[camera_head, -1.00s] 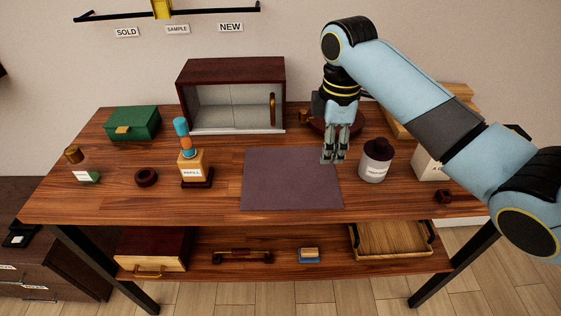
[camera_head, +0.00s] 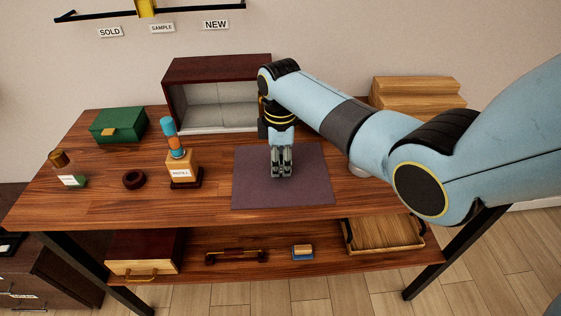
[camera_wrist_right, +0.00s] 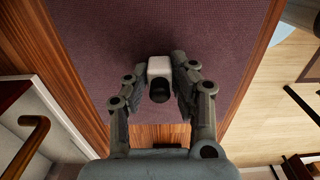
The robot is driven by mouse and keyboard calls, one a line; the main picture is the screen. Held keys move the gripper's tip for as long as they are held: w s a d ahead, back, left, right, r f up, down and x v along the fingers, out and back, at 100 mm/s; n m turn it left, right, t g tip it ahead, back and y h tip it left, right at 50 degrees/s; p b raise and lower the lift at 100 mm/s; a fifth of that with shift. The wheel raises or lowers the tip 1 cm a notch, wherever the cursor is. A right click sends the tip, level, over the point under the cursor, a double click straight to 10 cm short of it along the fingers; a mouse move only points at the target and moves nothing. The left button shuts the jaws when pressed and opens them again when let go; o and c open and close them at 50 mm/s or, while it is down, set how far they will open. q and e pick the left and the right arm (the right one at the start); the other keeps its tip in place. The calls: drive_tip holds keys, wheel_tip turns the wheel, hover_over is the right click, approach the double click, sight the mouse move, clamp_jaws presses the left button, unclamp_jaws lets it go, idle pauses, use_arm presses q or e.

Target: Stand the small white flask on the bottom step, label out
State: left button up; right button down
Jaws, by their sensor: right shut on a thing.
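My right gripper (camera_head: 281,172) points down over the purple mat. In the right wrist view, its fingers (camera_wrist_right: 158,95) are shut on a small white flask (camera_wrist_right: 159,66) with a black cap. I cannot see the flask's label. The gripper hides the flask in the head view. The pale wooden steps (camera_head: 415,84) stand at the back right of the table, and my right arm covers their lower part. My left gripper is not in view.
The mat (camera_head: 312,190) is otherwise bare. A glass-fronted cabinet (camera_head: 215,70) stands behind it. A refill bottle (camera_head: 181,162), a dark ring (camera_head: 134,180) and a green box (camera_head: 118,124) are to the left. My arm mostly hides the white jar (camera_head: 357,173).

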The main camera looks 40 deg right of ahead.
drive_tip(key=shift+f, duration=0.15)
drive_tip(key=c, duration=1.1)
unclamp_jaws()
